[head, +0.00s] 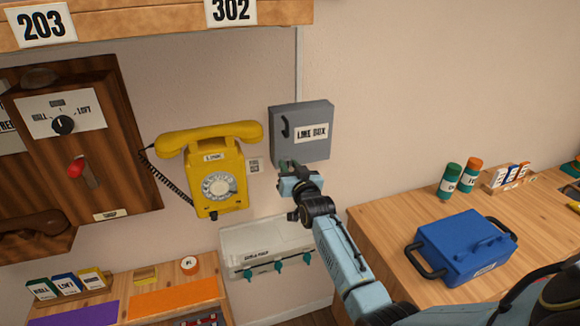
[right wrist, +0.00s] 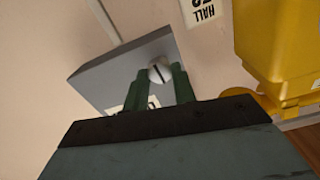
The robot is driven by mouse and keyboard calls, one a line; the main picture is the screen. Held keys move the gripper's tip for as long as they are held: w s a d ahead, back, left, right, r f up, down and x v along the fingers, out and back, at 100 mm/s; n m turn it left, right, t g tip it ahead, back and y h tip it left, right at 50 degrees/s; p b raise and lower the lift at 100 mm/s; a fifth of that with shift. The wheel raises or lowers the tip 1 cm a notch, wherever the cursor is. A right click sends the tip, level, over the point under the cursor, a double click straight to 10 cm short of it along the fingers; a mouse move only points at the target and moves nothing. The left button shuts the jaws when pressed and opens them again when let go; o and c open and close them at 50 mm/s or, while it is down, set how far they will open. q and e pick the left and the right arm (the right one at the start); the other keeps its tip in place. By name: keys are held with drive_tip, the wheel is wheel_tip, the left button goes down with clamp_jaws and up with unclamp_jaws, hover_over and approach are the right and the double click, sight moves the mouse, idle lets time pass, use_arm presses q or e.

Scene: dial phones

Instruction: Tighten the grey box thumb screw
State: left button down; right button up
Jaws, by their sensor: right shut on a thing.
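The grey box (head: 301,118), labelled "LINE BOX", is mounted on the wall to the right of the yellow phone, with a dark handle on its front. My right gripper (head: 287,167) is at the box's lower left edge. In the head view the screw is hidden. My left gripper is not in view.
A yellow dial phone (head: 214,172) hangs just left of the box. A white wall unit with teal knobs (head: 265,245) is below. A blue case (head: 462,248) and two small bottles stand on the wooden bench (head: 385,222) at right.

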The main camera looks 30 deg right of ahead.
drive_tip(key=shift+m, duration=0.3)
drive_tip(key=o, duration=1)
drive_tip(key=v, duration=1.3)
drive_tip(key=shift+s+a, duration=0.15)
drive_tip(key=shift+s, duration=0.05)
